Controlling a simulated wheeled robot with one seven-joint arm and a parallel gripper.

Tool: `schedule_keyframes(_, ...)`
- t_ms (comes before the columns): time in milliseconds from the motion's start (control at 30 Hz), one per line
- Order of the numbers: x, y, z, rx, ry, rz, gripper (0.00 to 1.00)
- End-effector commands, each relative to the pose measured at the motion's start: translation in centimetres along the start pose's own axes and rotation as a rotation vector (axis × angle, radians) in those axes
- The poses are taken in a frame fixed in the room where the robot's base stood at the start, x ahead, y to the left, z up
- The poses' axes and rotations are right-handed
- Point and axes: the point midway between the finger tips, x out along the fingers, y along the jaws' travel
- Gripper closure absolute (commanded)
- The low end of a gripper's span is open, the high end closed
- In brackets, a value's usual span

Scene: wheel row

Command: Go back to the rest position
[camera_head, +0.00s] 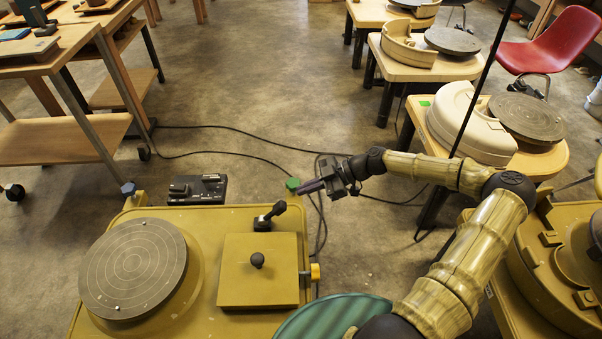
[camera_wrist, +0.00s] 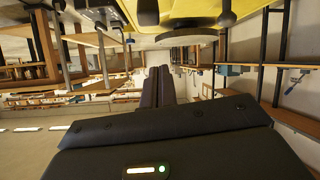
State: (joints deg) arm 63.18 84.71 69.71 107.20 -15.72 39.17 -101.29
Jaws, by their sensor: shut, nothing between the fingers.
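My gripper (camera_head: 311,187) is at the end of my raised bamboo-patterned arm, at the right of the head view. Its fingers point left and look shut and empty, near the back right corner of the yellow wheel table (camera_head: 215,215). In the wrist view the two dark fingers of my gripper (camera_wrist: 159,70) lie side by side with nothing between them. Behind them the wrist picture shows furniture upside down. A green knob (camera_head: 292,184) shows just left of the fingertips; I cannot tell whether they touch.
The yellow table holds a round grey wheel head (camera_head: 133,268), a square lid with a knob (camera_head: 258,270) and a black lever (camera_head: 270,215). More wheels stand along the right, with a red chair (camera_head: 552,42). A wooden cart (camera_head: 60,140) is at left. Cables cross the open floor.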

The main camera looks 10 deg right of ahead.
Motion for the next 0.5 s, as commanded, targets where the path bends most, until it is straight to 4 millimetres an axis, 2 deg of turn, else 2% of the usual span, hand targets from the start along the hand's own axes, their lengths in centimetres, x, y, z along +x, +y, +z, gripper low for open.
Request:
schedule_keyframes(267, 0.3, -0.2, -0.1, 0.011, -0.010, -0.013, 1.00)
schedule_keyframes(367, 1.1, -1.0, -0.1, 0.046, -0.044, -0.049, 1.00)
schedule_keyframes(500, 2.8, -2.9, -0.2, 0.141, -0.141, -0.128, 1.00)
